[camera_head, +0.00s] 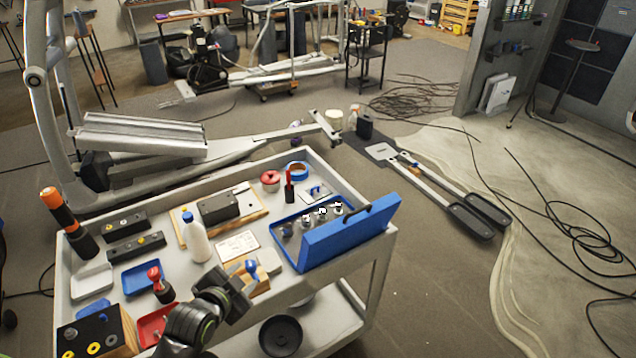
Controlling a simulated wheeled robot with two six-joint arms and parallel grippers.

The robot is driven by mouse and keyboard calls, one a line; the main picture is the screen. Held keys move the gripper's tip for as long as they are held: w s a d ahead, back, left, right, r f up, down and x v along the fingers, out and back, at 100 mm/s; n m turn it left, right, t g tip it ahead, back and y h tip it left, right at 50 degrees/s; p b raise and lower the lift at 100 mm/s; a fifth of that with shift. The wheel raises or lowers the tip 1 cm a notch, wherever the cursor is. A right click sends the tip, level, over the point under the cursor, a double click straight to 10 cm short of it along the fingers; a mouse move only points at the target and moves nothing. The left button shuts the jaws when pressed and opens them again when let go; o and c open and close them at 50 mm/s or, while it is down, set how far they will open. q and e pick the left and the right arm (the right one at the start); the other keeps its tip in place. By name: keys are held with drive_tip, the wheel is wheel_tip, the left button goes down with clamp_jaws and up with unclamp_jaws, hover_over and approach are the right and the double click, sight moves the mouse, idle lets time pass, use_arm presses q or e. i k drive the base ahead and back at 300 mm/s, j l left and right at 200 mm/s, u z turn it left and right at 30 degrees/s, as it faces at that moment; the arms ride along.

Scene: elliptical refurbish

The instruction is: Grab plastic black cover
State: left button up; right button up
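Several black parts could be the plastic black cover, and I cannot tell which is meant. A round black disc (281,337) lies low near the front of the cart. A black box-like part (218,207) sits on a wooden board on the cart top. Two long black blocks (128,224) lie left of that board. My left gripper (236,289) is over the front part of the cart, near the wooden block, apart from the black box-like part. Its fingers are dark and small, and their opening is unclear. My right gripper is not in view.
The grey cart (372,262) holds a white bottle (196,238), an orange-black tool (66,218), a blue tray (141,277), a red tray (157,322) and an open blue case (350,235). A dismantled elliptical frame (200,163) and loose cables (425,97) lie behind on the floor.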

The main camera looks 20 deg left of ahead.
sight(314, 193)
drive_tip(key=i, duration=1.3)
